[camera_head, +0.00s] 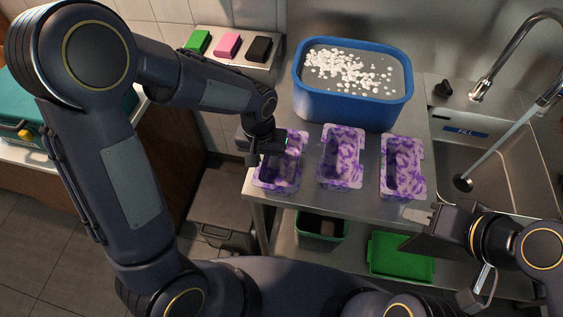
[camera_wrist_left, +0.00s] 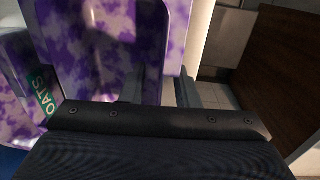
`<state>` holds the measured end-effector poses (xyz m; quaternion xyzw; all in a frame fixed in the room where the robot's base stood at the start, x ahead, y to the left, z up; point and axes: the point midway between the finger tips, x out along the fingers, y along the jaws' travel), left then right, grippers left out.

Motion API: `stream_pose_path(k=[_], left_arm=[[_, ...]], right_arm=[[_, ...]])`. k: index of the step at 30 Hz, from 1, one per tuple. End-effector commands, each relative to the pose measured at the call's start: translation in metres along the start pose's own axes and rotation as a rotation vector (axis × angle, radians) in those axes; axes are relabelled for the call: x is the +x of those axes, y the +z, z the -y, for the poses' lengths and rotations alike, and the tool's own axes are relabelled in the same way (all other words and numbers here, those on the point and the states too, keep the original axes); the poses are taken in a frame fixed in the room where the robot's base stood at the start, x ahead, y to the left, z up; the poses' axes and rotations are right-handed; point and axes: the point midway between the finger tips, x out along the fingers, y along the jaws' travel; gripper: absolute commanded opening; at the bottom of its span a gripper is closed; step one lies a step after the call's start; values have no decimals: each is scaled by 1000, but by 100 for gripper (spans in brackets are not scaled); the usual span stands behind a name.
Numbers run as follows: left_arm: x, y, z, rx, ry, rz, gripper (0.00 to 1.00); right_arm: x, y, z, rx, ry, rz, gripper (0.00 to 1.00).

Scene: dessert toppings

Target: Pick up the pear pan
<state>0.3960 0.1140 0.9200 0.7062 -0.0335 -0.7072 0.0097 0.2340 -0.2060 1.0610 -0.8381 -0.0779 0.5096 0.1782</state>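Three purple-and-white mottled pans stand in a row on the steel table: a left pan (camera_head: 272,180), a middle pan (camera_head: 341,160) and a right pan (camera_head: 403,168). No pear label is readable on any. My left gripper (camera_head: 268,150) is at the far left part of the left pan. In the left wrist view, its fingers (camera_wrist_left: 172,88) are on either side of a wall of the near purple pan (camera_wrist_left: 110,50); I cannot tell if they press it.
A blue tub (camera_head: 350,105) with white pieces in it stands behind the pans. Green, pink and black blocks (camera_head: 228,45) lie on a ledge at the back left. A sink (camera_head: 500,170) with a running tap is at right. Green containers (camera_head: 400,258) sit on the lower shelf.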

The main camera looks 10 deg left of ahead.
Motion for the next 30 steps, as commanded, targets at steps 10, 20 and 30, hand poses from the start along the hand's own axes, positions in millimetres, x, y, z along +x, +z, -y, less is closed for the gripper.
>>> stream_pose_path(k=[10,20,30], left_arm=[[0,0,0,0,0,0,0],[-1,0,0,0,1,-1,0],[-33,-1,-3,0,3,-7,0]], right_arm=[[0,0,0,0,0,0,36],[0,0,0,0,0,0,36],[0,0,0,0,0,0,36]])
